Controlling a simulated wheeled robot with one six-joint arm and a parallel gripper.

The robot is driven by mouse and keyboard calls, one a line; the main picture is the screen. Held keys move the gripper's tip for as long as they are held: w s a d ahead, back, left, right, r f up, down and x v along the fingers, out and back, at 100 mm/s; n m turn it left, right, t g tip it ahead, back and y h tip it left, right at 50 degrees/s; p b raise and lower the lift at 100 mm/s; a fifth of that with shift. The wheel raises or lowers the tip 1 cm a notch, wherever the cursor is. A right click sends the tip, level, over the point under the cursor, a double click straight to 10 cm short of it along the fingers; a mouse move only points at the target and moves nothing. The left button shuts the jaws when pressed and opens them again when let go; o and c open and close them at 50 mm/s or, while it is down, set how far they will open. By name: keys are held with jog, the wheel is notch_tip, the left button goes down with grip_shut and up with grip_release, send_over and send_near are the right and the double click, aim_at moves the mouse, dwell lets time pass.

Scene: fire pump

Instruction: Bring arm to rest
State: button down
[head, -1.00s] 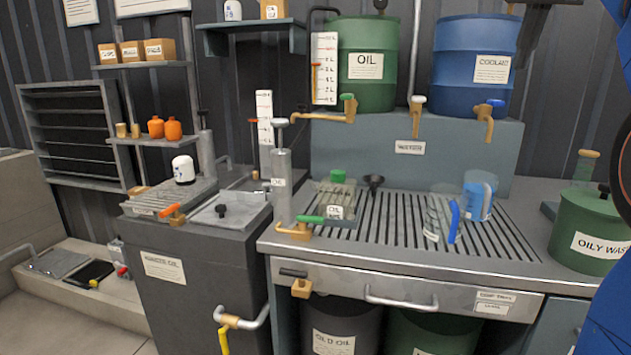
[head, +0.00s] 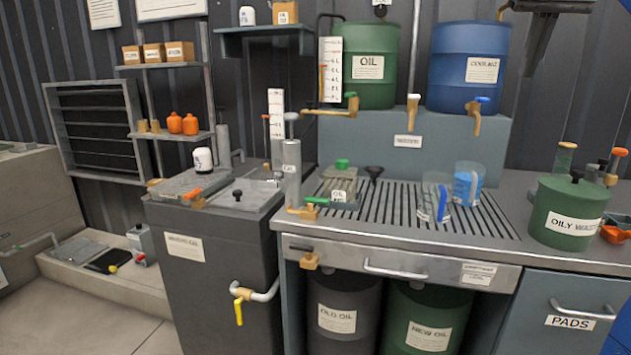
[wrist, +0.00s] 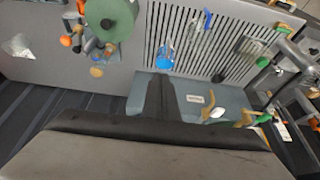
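My gripper (head: 530,76) hangs at the top right of the head view, beside the blue coolant drum (head: 467,65) and above the bench (head: 505,258). In the wrist view my gripper (wrist: 162,80) shows as a wide grey palm with two dark fingers close together and nothing between them. It is clear of the things on the bench in the head view. The rest of my arm is mostly out of view, with a little blue at the right edge.
The bench bears a green oily waste can (head: 567,210), a clear jug (head: 434,197) and a jug with blue liquid (head: 468,184). A green oil drum (head: 368,85) stands at the back. Open floor (head: 110,310) shows at lower left.

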jog(key=s+a+f+n, duration=0.1)
jog(key=s+a+f, duration=0.3)
jog(key=f, duration=1.2)
jog(key=s+a+f+n, duration=0.1)
jog(key=s+a+f, duration=0.4)
jog(key=s+f, duration=0.8)
jog(key=s+a+f+n+y, duration=0.1)
jog(key=s+a+f, duration=0.3)
jog(key=s+f, duration=0.5)
notch_tip(320, 180, down, 12)
jog(key=shift+a+r, duration=0.2)
jog(key=shift+a, duration=0.15)
